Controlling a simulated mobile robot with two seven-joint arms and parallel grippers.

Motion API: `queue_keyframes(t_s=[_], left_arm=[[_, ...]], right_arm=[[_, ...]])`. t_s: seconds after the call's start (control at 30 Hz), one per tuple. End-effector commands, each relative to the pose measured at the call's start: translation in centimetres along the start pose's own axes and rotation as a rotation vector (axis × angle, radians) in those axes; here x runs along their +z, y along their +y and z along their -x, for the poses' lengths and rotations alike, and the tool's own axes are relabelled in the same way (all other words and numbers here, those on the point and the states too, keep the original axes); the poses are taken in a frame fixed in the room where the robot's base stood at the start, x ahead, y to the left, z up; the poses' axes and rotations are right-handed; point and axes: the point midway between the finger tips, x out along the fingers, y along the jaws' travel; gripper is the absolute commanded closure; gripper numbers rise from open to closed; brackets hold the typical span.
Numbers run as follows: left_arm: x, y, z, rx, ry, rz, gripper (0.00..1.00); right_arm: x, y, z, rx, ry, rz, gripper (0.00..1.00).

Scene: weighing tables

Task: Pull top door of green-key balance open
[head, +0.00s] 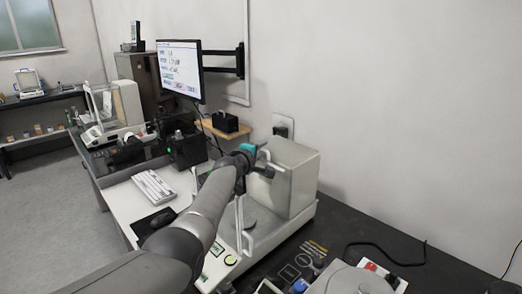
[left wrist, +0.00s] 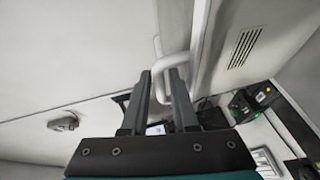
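The green-key balance is a cream-white unit with a tall housing (head: 290,178) and a glass chamber, and a green key (head: 217,248) shows at its front. My left gripper (head: 262,165) is at the upper part of the chamber, with the arm in front of part of it. In the left wrist view, a white bar handle (left wrist: 158,46) stands at the fingertips of my left gripper (left wrist: 161,72). The fingers are apart, with part of the handle between them; firm contact does not show. The top door's glass is hard to make out. My right gripper is not in view.
A monitor (head: 180,70) hangs on a wall arm behind. Another balance (head: 112,105) stands farther left. A cable (head: 390,252) lies on the dark table at right.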

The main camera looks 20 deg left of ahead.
Motion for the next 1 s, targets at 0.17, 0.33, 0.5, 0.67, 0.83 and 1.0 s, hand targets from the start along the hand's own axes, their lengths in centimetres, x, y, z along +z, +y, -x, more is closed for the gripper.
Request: queue_keyframes(t_s=[0.17, 0.33, 0.5, 0.67, 0.83, 1.0], left_arm=[[0.0, 0.0, 0.1, -0.001, 0.0, 0.0, 0.73], [0.0, 0.1, 0.7, -0.001, -0.001, 0.0, 0.73], [0.0, 0.2, 2.1, -0.002, -0.001, -0.001, 0.73], [0.1, 0.2, 3.7, 0.0, -0.001, 0.0, 0.73], [0.0, 0.1, 5.5, -0.001, 0.0, -0.001, 0.73], [0.1, 0.1, 7.3, 0.0, -0.001, 0.001, 0.73]], right_arm=[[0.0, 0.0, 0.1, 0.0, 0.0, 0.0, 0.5], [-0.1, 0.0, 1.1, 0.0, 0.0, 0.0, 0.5], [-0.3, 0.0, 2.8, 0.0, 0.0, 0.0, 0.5], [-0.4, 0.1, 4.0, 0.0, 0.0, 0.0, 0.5], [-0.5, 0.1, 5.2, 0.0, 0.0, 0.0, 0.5], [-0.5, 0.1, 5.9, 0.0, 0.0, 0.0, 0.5]])
